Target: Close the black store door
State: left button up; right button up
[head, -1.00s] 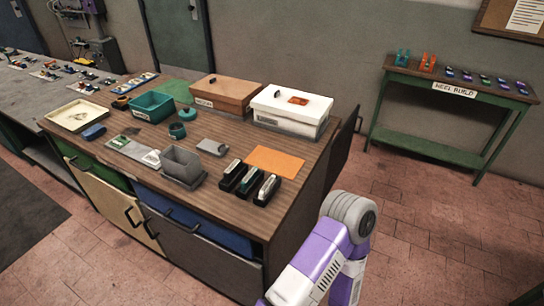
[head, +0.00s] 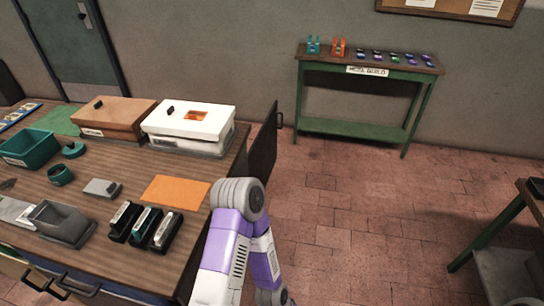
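The black store door (head: 263,140) is a dark panel at the right end of the wooden-topped workbench (head: 130,185). It stands open, sticking out beyond the bench's far right corner. A small dark handle (head: 279,120) shows on its outer edge. Its lower part is partly hidden behind my purple and white arm. The arm rises from the bottom of the head view beside the bench's right end, with its grey joint in front of the door. Neither of my grippers shows in the view.
A white box (head: 190,122), a brown box (head: 113,117), an orange sheet (head: 176,190) and several dark stamp-like blocks (head: 145,226) are on the bench. A green side table (head: 365,130) stands at the wall. Another table (head: 500,235) is at right. Tiled floor between is clear.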

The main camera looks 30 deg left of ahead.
aim_at(262, 154)
jog(key=u, duration=0.45)
jog(key=i, duration=0.15)
jog(key=u, duration=0.65)
